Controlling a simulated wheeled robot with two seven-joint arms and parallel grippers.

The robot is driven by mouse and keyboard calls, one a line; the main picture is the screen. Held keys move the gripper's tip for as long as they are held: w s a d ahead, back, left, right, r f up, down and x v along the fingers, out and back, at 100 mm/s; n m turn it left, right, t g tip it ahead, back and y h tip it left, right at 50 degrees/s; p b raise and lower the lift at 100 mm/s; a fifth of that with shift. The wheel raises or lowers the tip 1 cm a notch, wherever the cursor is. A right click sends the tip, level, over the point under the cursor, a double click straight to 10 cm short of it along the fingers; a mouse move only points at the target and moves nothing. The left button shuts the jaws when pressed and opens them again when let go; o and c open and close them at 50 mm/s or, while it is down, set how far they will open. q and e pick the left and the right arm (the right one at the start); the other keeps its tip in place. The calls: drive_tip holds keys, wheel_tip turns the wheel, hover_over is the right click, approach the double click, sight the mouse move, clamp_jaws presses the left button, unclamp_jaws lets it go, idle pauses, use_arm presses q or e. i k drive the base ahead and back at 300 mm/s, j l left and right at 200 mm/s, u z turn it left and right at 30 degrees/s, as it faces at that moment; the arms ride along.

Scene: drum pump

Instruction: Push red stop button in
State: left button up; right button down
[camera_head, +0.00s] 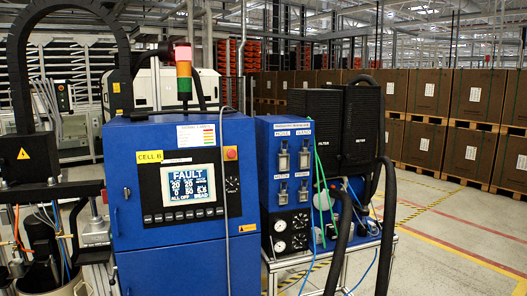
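The red stop button (231,154) looks like a small round red-orange knob on a yellow plate. It sits on the front of the blue cabinet (150,240), at the upper right corner of the dark control panel (237,207). It is too small to tell whether it is in or out. A lit screen (188,187) to its left reads FAULT. Neither of my grippers is in view, and nothing covers the button.
A signal tower (184,75) with its red top lit stands on the cabinet. A thin grey cable hangs just left of the button. A second blue panel (291,135) with gauges and thick black hoses (385,230) stand to the right. Clear floor (450,235) lies farther right.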

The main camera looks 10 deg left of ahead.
sight(232, 154)
drive_tip(key=i+j, duration=0.5)
drive_tip(key=i+j+z, duration=0.15)
drive_tip(key=i+j, duration=0.75)
drive_tip(key=j, duration=0.15)
drive_tip(key=i+j+z, duration=0.1)
drive_tip(key=i+j, duration=0.4)
